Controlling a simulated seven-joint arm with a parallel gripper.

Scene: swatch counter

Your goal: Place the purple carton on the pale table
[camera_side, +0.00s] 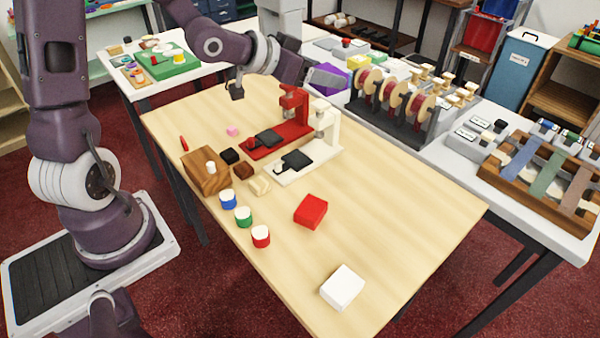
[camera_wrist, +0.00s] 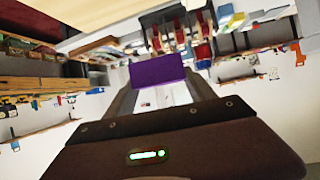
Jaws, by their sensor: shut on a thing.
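My gripper (camera_side: 325,78) is held roughly level near the far edge of the pale wooden table (camera_side: 400,240) in the side view. In the wrist view the purple carton (camera_wrist: 158,70) sits between my two fingers (camera_wrist: 160,92), which are shut on it. The pale table's top shows at the upper left of the wrist view (camera_wrist: 80,9).
On the pale table stand a red press (camera_side: 290,105), a white press (camera_side: 325,125), a wooden block (camera_side: 205,172), several capped jars, a red box (camera_side: 311,210) and a white box (camera_side: 342,287). Its right front part is clear. A spool rack (camera_side: 390,100) stands on the white counter behind.

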